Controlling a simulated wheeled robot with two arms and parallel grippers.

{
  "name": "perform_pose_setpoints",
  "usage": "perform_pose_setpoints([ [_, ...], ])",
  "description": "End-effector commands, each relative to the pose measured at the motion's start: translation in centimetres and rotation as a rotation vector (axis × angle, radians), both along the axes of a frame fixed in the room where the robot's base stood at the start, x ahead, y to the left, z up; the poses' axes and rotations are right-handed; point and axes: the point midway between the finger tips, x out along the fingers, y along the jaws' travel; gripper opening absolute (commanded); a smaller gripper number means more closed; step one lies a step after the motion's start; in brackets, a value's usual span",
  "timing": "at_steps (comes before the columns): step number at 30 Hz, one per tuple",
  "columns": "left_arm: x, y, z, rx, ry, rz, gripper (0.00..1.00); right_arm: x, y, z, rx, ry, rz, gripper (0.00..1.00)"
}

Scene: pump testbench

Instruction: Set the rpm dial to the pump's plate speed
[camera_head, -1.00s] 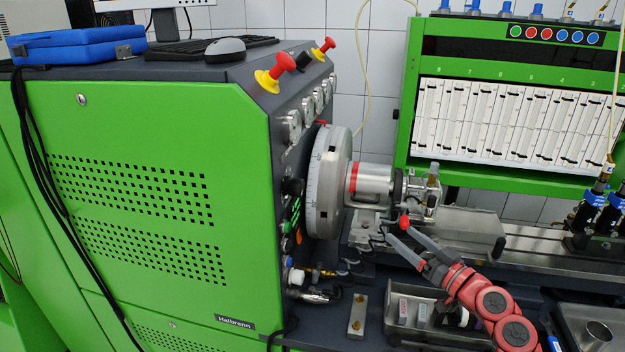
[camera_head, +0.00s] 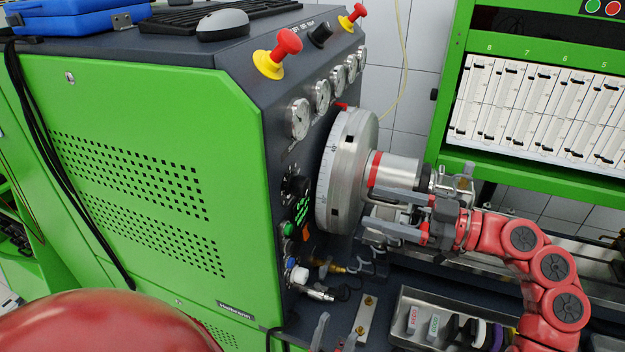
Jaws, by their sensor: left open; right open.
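A black knob (camera_head: 296,186), possibly the rpm dial, sits on the front panel of the green cabinet. A small display with green characters (camera_head: 301,209) is just below it; I cannot read its value. The pump (camera_head: 455,183) is mounted right of the large graduated steel disc (camera_head: 340,170), partly hidden by my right arm. I cannot make out its plate. My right gripper (camera_head: 368,208) is open and empty in front of the disc and coupling, fingers pointing left. My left gripper (camera_head: 335,331) is open at the bottom edge, below the panel, with only its fingertips showing.
Several gauges (camera_head: 322,97) and red-yellow knobs (camera_head: 278,53) line the upper panel. Hose fittings (camera_head: 318,285) stick out below it. A metal tray (camera_head: 400,327) with small items lies at lower right. My red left arm covers the lower left.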

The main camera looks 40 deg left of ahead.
Motion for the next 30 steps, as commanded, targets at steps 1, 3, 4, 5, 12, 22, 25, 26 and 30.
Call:
perform_pose_setpoints([
  [1, 0.0, 0.0, 1.0, 0.0, 0.0, 0.0, 0.5, -0.4, 1.3, 0.5, -0.002, 0.001, 0.006, 0.82],
  [3, 0.0, 0.0, 1.8, 0.0, -0.001, 0.0, 0.5, -0.8, 2.9, 0.5, -0.003, 0.0, 0.006, 0.82],
  [4, 0.0, 0.0, 2.1, 0.0, -0.001, 0.0, 0.5, -0.9, 3.7, 0.6, -0.002, 0.002, 0.005, 0.82],
  [5, 0.0, 0.0, 2.4, 0.0, 0.0, 0.0, 0.5, -1.1, 4.4, 0.6, -0.001, 0.003, 0.004, 0.82],
  [12, 0.0, 0.0, 4.7, 0.0, 0.0, 0.0, 0.5, -2.3, 9.8, 0.5, -0.001, 0.003, 0.003, 0.82],
  [22, 0.0, 0.0, 6.2, 0.0, 0.0, 0.0, 0.5, -3.0, 13.8, 0.1, -0.001, 0.003, -0.002, 0.82],
  [25, 0.0, 0.0, 6.2, 0.0, 0.0, 0.0, 0.5, -3.0, 14.1, 0.0, -0.001, 0.002, -0.003, 0.82],
  [26, 0.0, 0.0, 6.2, 0.0, 0.0, 0.0, 0.5, -3.0, 14.1, 0.0, -0.001, 0.001, -0.003, 0.82],
  [30, 0.0, 0.0, 6.2, 0.0, 0.0, 0.0, 0.5, -3.0, 14.1, 0.0, -0.001, 0.001, -0.003, 0.82],
])
